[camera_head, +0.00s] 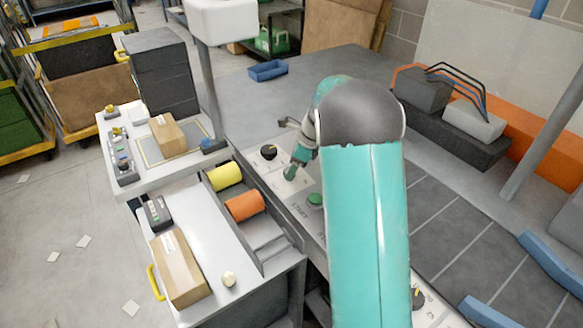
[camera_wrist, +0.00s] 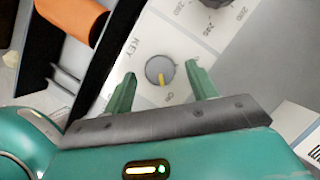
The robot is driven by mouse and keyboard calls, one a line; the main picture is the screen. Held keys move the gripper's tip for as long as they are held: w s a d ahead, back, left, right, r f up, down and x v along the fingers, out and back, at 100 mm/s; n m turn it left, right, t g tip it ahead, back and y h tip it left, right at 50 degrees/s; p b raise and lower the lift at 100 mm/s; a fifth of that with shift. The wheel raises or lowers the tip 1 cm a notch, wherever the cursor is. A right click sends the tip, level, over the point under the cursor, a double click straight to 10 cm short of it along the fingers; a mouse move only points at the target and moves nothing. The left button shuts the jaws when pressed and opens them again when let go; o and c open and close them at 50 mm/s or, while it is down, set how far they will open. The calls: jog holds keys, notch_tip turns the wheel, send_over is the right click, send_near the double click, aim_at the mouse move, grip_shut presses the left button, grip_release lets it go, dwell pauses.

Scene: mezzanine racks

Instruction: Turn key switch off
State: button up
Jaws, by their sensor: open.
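The key switch (camera_wrist: 158,69) is a round grey knob with a yellow pointer mark on a white panel, beside the printed word KEY. Its yellow mark points toward the bottom of the wrist view, near a small label that I cannot read surely. My gripper (camera_wrist: 161,78) is open, with one green finger to the left of the knob and one to the right, both apart from it. In the head view my gripper (camera_head: 297,153) is over the control panel, and I cannot make out the key switch there.
A black knob (camera_head: 268,152) and a green button (camera_head: 315,200) sit on the same panel. Another dark dial (camera_wrist: 212,2) is at the top of the wrist view. Yellow (camera_head: 224,176) and orange (camera_head: 244,205) rolls lie in a rack to the left.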

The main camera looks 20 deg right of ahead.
jog(key=shift+w+a+f, duration=0.1)
jog(key=shift+a+f, duration=0.1)
jog(key=shift+f, duration=0.4)
jog(key=c, duration=1)
